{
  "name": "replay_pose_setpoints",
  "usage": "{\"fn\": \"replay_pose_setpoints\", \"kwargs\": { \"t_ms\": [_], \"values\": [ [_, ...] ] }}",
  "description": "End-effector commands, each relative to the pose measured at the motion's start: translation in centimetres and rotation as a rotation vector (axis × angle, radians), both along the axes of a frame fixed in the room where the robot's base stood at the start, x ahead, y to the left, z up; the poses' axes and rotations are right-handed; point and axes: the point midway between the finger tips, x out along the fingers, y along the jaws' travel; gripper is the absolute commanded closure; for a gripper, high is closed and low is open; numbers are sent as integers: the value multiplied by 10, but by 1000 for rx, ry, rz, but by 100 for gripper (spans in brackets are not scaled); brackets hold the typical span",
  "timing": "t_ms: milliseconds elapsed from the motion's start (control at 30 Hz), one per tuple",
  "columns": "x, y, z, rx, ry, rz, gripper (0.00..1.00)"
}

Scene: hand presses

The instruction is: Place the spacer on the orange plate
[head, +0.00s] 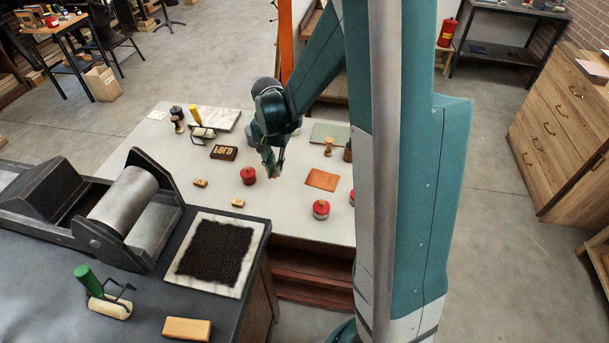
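The orange plate (322,180) lies flat on the pale tabletop, right of my gripper, with nothing on it. My gripper (273,173) points down above the table, between a red-topped round tin (248,176) and the plate. A small tan patch shows at its fingertips; I cannot tell whether it is a held piece, or whether the fingers are open or shut. Two small wooden blocks lie left of the gripper, one farther left (200,183) and one nearer (238,203). I cannot tell which piece is the spacer.
A wooden letter block (223,153), a roller (201,132) and a marble slab (216,119) lie at the back left. A red tin (321,209) stands in front of the plate. A wooden stamp (328,147) stands behind it. A press (110,210) fills the near-left bench.

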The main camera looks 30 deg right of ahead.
Motion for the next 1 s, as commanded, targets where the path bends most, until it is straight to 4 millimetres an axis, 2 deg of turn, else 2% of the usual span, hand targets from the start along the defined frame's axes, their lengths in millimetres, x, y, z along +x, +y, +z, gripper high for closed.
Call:
{"fn": "replay_pose_setpoints", "kwargs": {
  "t_ms": [267, 700, 800, 1000],
  "values": [
    [-5, -38, 0, 0, 0, 13, 96],
    [-26, -132, 3, 0, 0, 56, 96],
    [-32, -149, 4, 0, 0, 65, 96],
    [-40, -171, 5, 0, 0, 78, 96]
  ]
}}
